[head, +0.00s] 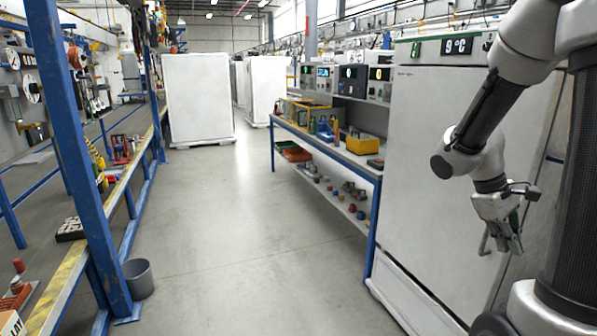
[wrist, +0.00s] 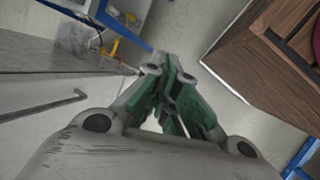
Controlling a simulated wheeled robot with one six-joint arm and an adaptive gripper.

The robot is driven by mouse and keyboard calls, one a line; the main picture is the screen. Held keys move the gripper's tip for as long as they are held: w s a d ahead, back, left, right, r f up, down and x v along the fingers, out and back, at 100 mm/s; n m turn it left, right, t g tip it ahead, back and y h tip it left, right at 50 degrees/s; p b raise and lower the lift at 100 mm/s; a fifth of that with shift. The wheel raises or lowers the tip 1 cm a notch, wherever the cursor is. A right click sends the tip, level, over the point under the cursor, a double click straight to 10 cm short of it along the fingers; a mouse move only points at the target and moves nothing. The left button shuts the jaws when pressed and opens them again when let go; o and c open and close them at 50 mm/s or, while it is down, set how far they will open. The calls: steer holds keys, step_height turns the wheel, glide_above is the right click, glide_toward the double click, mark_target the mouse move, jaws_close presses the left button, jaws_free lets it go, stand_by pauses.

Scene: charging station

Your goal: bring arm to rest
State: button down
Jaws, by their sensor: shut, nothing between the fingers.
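My gripper (head: 502,245) hangs at the right of the head view, pointing down, with my arm bent above it.
A blue-framed workbench (head: 372,168) with bins and tools stands left of the cabinet. A blue rack (head: 72,150) lines the left side. A grey bucket (head: 138,278) is on the floor. The aisle floor (head: 235,220) is clear. A brown wooden box-like thing (wrist: 268,62) shows in the wrist view.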

steer(key=s+a+r+m+t+y, duration=0.2)
steer(key=s+a+r+t, duration=0.1)
steer(key=a, duration=0.4)
steer(key=s+a+r+m+t+y, duration=0.2)
steer(key=s+a+r+t, duration=0.2)
steer(key=a+r, duration=0.3)
steer(key=shift+s+a+r+y, duration=0.4)
steer(key=shift+s+r, duration=0.4)
steer(key=shift+d, duration=0.1)
